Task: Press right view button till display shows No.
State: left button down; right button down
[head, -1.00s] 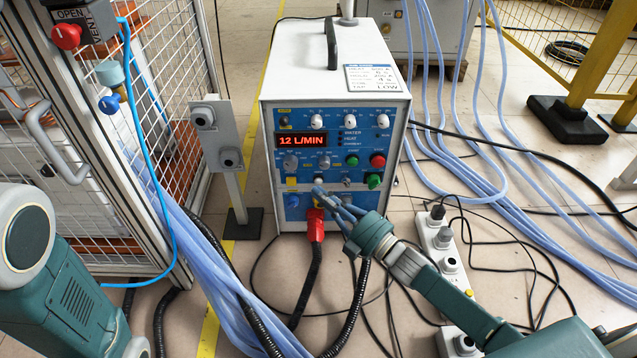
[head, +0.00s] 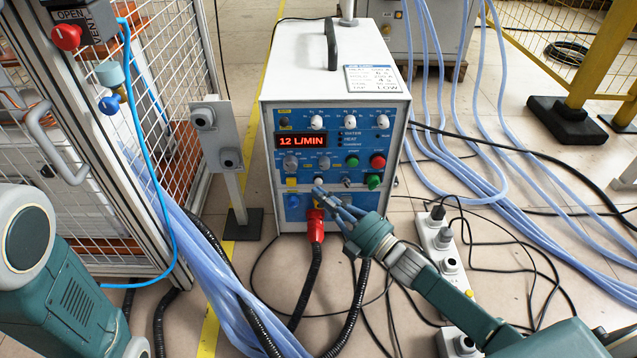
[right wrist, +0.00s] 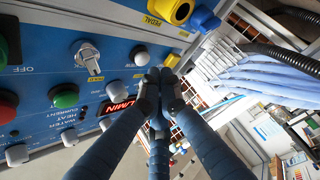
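The induction heater (head: 335,75) is a white box with a blue front panel. Its red-lit display (head: 302,142) reads "12 L/MIN"; part of it, "L/MIN", also shows in the right wrist view (right wrist: 122,106). My right gripper (head: 320,191) is at the lower part of the panel, below the display. Its three dark fingers are drawn together and empty, with the tips (right wrist: 160,80) close to the panel beside a pale round button (right wrist: 140,56). I cannot tell whether they touch it. My left gripper is out of view; only my left arm shows.
A red plug (head: 315,225) with a black hose sits below the gripper. Green and red buttons (head: 377,161) are to its upper right. A power strip (head: 437,240) and loose cables lie at the right. A mesh cage (head: 150,120) stands at the left.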

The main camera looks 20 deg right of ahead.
jog(key=shift+w, duration=0.1)
jog(key=shift+w+d, duration=0.1)
jog(key=shift+w, duration=0.25)
jog(key=shift+w+d, duration=0.15)
jog(key=shift+w, duration=0.2)
dwell(0.6)
dwell(0.4)
jog(key=shift+s+a+p, duration=0.25)
jog(key=shift+s+p, duration=0.15)
jog(key=shift+s, duration=0.4)
